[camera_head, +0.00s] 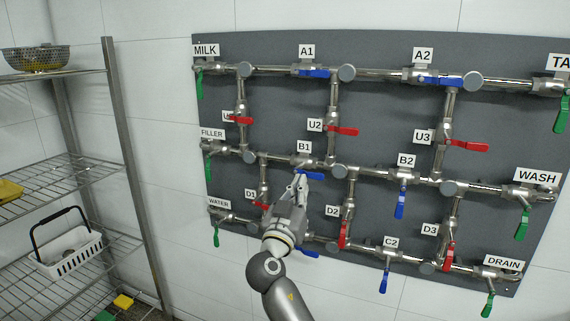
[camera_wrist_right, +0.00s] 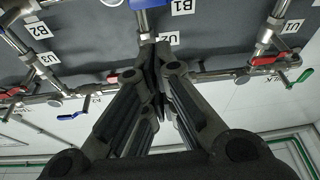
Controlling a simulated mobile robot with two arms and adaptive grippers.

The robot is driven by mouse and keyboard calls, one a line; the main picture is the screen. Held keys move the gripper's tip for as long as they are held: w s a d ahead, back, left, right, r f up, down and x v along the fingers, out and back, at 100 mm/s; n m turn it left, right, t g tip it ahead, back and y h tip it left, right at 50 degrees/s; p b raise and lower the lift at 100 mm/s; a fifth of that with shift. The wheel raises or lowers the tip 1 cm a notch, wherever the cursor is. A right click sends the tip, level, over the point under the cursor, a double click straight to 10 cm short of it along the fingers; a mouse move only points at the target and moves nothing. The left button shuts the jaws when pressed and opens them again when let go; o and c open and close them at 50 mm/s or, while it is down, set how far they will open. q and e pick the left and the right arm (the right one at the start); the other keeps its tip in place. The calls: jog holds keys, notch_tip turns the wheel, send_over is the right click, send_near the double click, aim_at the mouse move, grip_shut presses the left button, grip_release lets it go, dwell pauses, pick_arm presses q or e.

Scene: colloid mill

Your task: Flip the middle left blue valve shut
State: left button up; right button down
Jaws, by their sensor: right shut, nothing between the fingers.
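The middle left blue valve, labelled B1, has its blue handle (camera_head: 309,174) lying roughly along the middle pipe, pointing right. Part of this blue handle (camera_wrist_right: 149,3) also shows at the top edge of the right wrist view, beside the B1 label (camera_wrist_right: 182,7). My right gripper (camera_head: 300,180) is shut and empty, with its tips just below the B1 valve, near the left end of the handle. In the wrist view its fingers (camera_wrist_right: 157,55) meet below the handle; whether they touch it I cannot tell. My left gripper is not in view.
The dark panel (camera_head: 290,110) carries several other valves. The red D1 handle (camera_head: 261,206) is close left of my gripper, and another blue handle (camera_head: 308,252) is below it. B2's blue handle (camera_head: 400,203) hangs down. A wire shelf (camera_head: 60,180) stands left.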

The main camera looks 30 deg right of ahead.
jog(key=shift+s+r+m+h, duration=0.15)
jog(key=shift+r+m, duration=0.05)
jog(key=shift+r, duration=0.35)
jog(key=shift+s+r+m+h, duration=0.15)
jog(key=shift+r+m, duration=0.05)
jog(key=shift+r, duration=0.35)
notch_tip(320, 180, up, 4)
jog(key=p, duration=0.5)
send_over(316, 176)
jog(key=s+a, duration=0.1)
jog(key=a, duration=0.1)
notch_tip(316, 176, down, 5)
jog(key=shift+s+r+p, duration=0.1)
jog(key=shift+s+p, duration=0.05)
jog(key=shift+p, duration=0.65)
